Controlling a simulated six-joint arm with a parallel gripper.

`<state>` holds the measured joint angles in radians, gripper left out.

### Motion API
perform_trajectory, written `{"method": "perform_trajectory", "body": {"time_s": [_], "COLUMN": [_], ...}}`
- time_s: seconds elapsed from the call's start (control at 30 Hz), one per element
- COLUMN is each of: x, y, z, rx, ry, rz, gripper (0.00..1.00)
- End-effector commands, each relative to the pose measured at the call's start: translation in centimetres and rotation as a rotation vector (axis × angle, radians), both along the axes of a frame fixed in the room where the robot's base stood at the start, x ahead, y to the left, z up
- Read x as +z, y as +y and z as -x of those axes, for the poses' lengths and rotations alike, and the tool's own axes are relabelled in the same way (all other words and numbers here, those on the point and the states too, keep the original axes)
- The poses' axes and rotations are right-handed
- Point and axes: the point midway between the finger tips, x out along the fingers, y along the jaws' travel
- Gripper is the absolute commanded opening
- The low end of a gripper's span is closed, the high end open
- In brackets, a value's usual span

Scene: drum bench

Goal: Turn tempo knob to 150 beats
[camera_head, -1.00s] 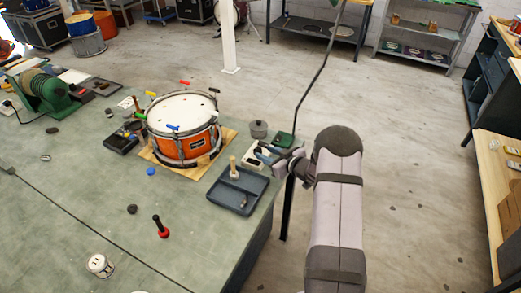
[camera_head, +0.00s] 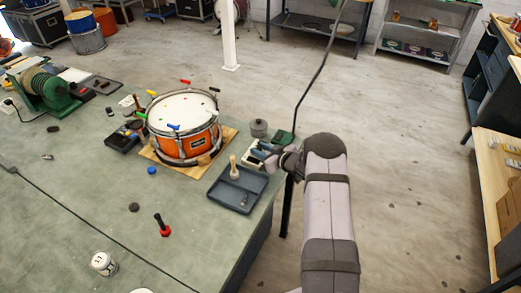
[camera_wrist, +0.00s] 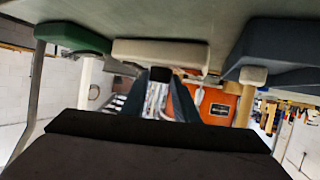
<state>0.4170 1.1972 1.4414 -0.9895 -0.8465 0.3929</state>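A small white box (camera_head: 251,160) stands at the right edge of the green bench, between the dark tray and a green item. In the wrist view, which is upside down, the white box (camera_wrist: 160,53) hangs from the top middle. A small black knob (camera_wrist: 160,74) shows at its middle, between my fingertips. My gripper (camera_wrist: 160,96) has its two dark fingers apart, with a bright gap between them. Whether they touch the knob cannot be told. In the head view my gripper (camera_head: 268,150) is at the box and partly covers it. No beat number can be read.
A dark tray (camera_head: 222,196) holding a wooden-handled tool (camera_head: 234,170) sits close beside the box. A green item (camera_head: 284,137) and a grey lidded pot (camera_head: 258,128) are behind. An orange drum (camera_head: 184,148) stands to the left. Open floor lies right of the bench.

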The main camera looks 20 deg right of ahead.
Motion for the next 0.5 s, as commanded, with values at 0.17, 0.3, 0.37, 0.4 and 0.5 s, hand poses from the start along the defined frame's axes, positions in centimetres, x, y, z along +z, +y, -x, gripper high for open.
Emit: {"method": "perform_trajectory", "body": {"time_s": [0.17, 0.3, 0.37, 0.4, 0.5], "x": [-0.01, -0.01, -0.05, -0.04, -0.06], "y": [0.09, 0.31, 0.37, 0.41, 0.47], "z": [-0.01, -0.10, -0.08, -0.07, -0.11], "rx": [-0.006, -0.047, -0.076, -0.096, -0.147], "ry": [0.000, -0.003, -0.004, -0.004, -0.006], "rz": [0.000, -0.001, -0.002, -0.001, -0.002], "gripper": [0.05, 0.05, 0.05, 0.05, 0.05]}}
